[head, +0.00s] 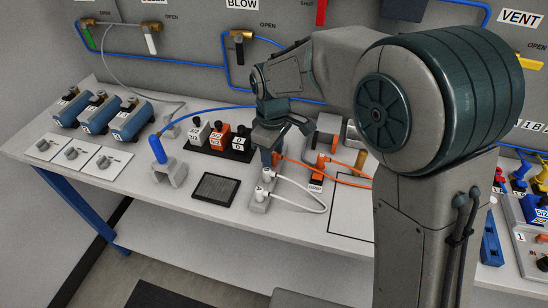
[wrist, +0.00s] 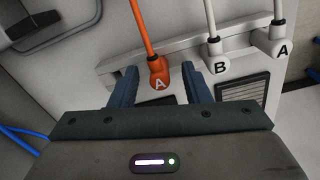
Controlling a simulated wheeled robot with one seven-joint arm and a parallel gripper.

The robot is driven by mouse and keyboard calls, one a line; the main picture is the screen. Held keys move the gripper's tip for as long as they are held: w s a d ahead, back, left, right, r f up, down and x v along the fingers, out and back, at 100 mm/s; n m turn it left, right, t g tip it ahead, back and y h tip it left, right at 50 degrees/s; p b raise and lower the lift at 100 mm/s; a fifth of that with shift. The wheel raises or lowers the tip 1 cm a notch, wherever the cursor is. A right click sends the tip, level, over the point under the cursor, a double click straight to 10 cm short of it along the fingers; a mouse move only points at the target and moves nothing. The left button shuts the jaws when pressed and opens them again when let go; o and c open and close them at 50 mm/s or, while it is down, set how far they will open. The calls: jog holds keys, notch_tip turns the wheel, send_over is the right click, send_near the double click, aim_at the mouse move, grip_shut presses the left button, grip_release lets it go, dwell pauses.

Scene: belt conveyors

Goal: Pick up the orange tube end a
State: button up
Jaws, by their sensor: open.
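The orange tube end A (wrist: 158,74) is an orange elbow plug on a grey holder bar (wrist: 120,62), with its orange tube rising from it. My gripper (wrist: 160,84) is open, with one blue finger on each side of the plug. A gap shows beside the plug, and I cannot tell whether either finger touches it. In the head view, my gripper (head: 268,157) points down at the far end of the bar, and the orange tube (head: 325,166) runs right from there. The plug is largely hidden there by my gripper.
White tube ends B (wrist: 216,60) and A (wrist: 276,42) sit close beside on the same bar. A dark grille (head: 215,188) lies left of the bar. An orange fitting (head: 318,168) stands to the right. Valve blocks (head: 218,138) stand behind left.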

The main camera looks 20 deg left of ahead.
grip_shut()
jog(key=shift+r, duration=0.2)
jog(key=shift+r, duration=0.25)
jog(key=r, duration=0.3)
jog(key=shift+w+d+r, duration=0.1)
jog(key=shift+d+r, duration=0.1)
jog(key=shift+r, duration=0.15)
jog(key=d+r, duration=0.6)
jog(key=d, duration=0.5)
jog(key=shift+w+d+r+b, duration=0.15)
jog(key=shift+w+r+b, duration=0.15)
jog(key=shift+b, duration=0.15)
jog(key=shift+d, duration=0.15)
